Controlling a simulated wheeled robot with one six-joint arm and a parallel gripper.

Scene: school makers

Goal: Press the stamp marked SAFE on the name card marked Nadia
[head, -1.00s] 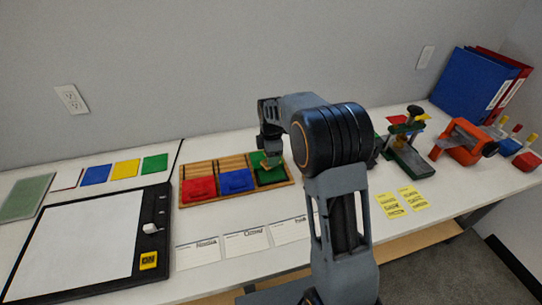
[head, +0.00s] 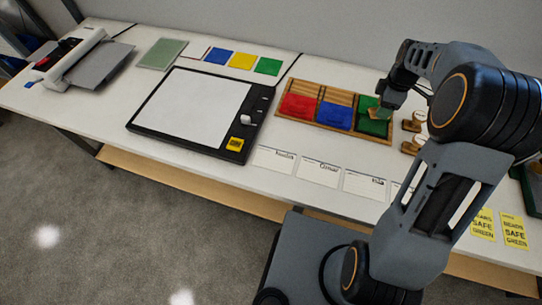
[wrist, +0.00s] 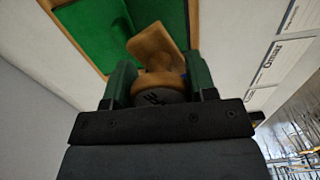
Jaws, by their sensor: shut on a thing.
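My gripper (head: 383,104) is shut on a wooden stamp (head: 376,114) above the green ink pad (head: 372,127). In the wrist view the stamp (wrist: 155,48) sits between the green fingers (wrist: 160,82); dark lettering on its round end is partly hidden and I cannot read it. The head view does not settle whether the stamp touches the pad. The name card marked Nadia (head: 273,158) lies flat at the left of a row of white cards, in front of the wooden tray (head: 283,116) and left of my gripper.
The card marked Omar (head: 318,172) and another card (head: 364,186) lie right of Nadia's. Red (head: 297,107) and blue (head: 335,115) pads share the tray. Other wooden stamps (head: 412,146) stand right of it. A black-framed board (head: 200,108) lies left of the cards.

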